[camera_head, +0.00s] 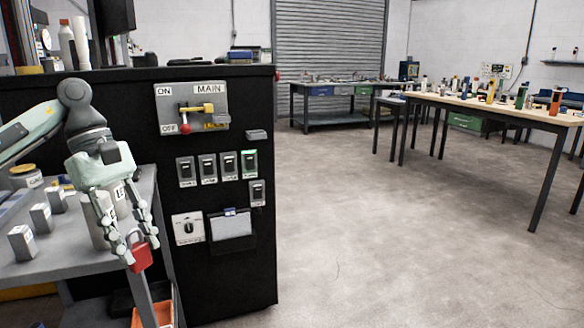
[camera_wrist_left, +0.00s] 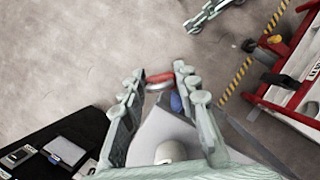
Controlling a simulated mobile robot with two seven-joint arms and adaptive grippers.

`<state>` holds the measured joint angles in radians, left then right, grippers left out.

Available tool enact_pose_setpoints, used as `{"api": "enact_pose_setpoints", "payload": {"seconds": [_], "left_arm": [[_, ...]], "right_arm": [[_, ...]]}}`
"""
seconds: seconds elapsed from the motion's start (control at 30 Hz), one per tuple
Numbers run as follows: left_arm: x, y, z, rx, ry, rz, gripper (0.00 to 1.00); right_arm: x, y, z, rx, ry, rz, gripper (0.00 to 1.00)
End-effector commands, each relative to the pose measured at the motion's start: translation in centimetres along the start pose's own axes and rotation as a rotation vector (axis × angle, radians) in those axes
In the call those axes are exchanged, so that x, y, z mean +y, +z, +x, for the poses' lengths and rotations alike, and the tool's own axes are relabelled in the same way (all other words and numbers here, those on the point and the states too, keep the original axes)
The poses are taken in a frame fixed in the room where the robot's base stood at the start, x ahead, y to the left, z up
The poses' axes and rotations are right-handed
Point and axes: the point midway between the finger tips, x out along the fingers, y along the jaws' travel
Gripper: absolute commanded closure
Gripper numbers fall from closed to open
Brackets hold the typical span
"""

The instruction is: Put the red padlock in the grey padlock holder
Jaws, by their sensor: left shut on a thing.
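The red padlock (camera_head: 141,257) hangs between the fingertips of my left gripper (camera_head: 140,247), which is shut on it. They are at the right edge of the grey table, left of the black panel's front. In the left wrist view the red padlock (camera_wrist_left: 158,79) shows between the fingertips of my left gripper (camera_wrist_left: 160,76). A small grey bracket (camera_head: 257,135) on the black panel may be the grey padlock holder; I cannot tell for certain. A pale green jointed part (camera_wrist_left: 212,13) at the top of the left wrist view looks like my right gripper; its jaws are unclear.
The black panel (camera_head: 262,285) carries a main lever switch (camera_head: 194,108), several small switches and a grey box (camera_head: 231,224). Labelled grey blocks (camera_head: 22,242) stand on the grey table (camera_head: 70,262). An orange bin (camera_head: 158,316) sits below.

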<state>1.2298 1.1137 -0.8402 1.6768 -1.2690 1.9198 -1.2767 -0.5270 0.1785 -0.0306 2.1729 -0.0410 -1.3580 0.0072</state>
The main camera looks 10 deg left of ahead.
Motion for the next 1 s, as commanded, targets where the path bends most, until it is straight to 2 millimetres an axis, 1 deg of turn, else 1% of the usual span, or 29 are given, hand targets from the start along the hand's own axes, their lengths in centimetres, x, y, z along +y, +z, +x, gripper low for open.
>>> {"api": "enact_pose_setpoints", "payload": {"seconds": [0.03,0.07,0.1,0.2,0.3,0.4,0.5,0.6,0.77,1.0], "left_arm": [[1.3,1.0,2.2,-0.003,-0.061,0.132,1.00],[1.9,1.5,3.6,-0.003,-0.097,0.220,1.00],[2.6,2.0,5.5,-0.002,-0.145,0.334,1.00],[3.8,3.5,9.6,-0.001,-0.256,0.604,1.00],[4.5,4.7,12.9,0.002,-0.347,0.828,1.00],[4.8,5.4,15.2,0.003,-0.413,0.989,1.00],[4.9,5.8,16.4,0.003,-0.452,1.086,1.00],[4.9,5.9,16.9,0.005,-0.467,1.126,1.00],[4.9,5.9,17.2,0.000,-0.468,1.132,1.00],[4.9,5.9,17.0,0.003,-0.467,1.130,1.00]], "right_arm": [[-0.1,0.1,0.3,-0.005,-0.003,0.000,0.60],[-0.1,0.1,0.6,-0.006,-0.004,0.000,0.60],[-0.2,0.2,0.9,-0.009,-0.006,-0.001,0.60],[-0.3,0.4,1.6,-0.012,-0.010,-0.001,0.60],[-0.4,0.6,2.3,-0.015,-0.014,-0.002,0.60],[-0.5,0.8,2.7,-0.018,-0.016,-0.002,0.60],[-0.6,0.8,3.0,-0.018,-0.018,-0.002,0.60],[-0.6,0.9,3.1,-0.018,-0.018,-0.002,0.60],[-0.6,0.9,3.2,-0.018,-0.018,-0.002,0.60],[-0.6,0.9,3.2,-0.018,-0.018,-0.002,0.60]]}}
